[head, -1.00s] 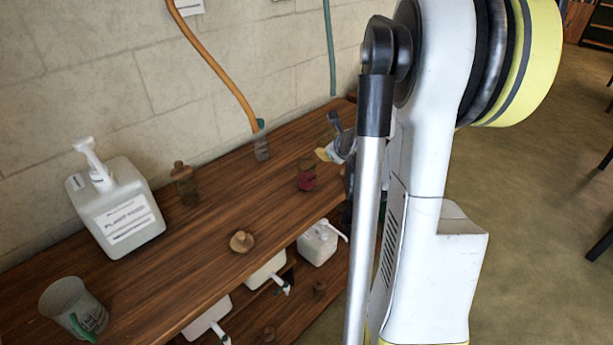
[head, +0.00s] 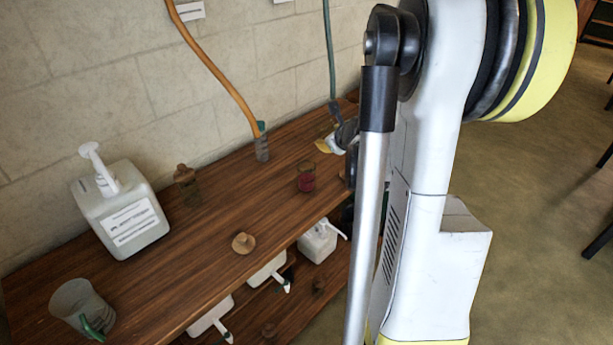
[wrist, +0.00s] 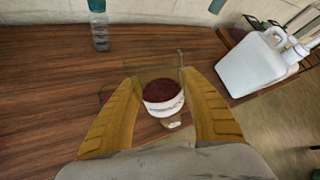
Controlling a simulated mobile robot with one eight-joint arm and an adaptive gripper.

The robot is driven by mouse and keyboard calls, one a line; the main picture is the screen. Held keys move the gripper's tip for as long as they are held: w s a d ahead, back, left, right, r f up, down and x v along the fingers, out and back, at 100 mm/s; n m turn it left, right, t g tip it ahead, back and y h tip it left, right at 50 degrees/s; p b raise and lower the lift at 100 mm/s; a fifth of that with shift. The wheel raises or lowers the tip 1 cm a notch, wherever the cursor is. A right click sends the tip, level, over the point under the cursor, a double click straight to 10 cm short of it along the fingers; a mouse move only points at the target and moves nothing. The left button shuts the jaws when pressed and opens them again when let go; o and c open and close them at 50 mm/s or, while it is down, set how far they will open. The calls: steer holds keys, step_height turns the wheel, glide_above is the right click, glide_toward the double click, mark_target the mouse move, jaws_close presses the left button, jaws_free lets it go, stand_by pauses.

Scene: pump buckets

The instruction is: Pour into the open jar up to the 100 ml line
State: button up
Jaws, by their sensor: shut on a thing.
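My gripper (wrist: 163,100) shows in the wrist view with its two yellow fingers shut on a clear container with dark red contents (wrist: 163,92) and a white label. In the head view my gripper (head: 328,146) is small, near the table's far end and partly hidden by my arm. A small open jar with red contents (head: 306,180) stands on the table just in front of and below it. A reddish patch beside the left finger in the wrist view may be this jar. I cannot read any 100 ml line.
A white pump jug (head: 128,222), a corked jar (head: 187,187), a wooden lid (head: 243,243) and a cup with a green handle (head: 80,306) stand on the table. Several white jugs are on the lower shelf.

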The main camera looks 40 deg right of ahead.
steer(key=shift+d+f+m+t+y+b, duration=0.1)
steer(key=shift+f+m+t+y+b, duration=0.15)
steer(key=shift+m+t+y+b, duration=0.25)
steer(key=shift+s+m+t+y+b, duration=0.1)
steer(key=shift+m+t+y+b, duration=0.3)
steer(key=shift+m+b, duration=0.45)
steer(key=shift+r+m+t+y+b, duration=0.2)
steer(key=shift+m+t+y+b, duration=0.1)
steer(key=shift+t+b, duration=0.25)
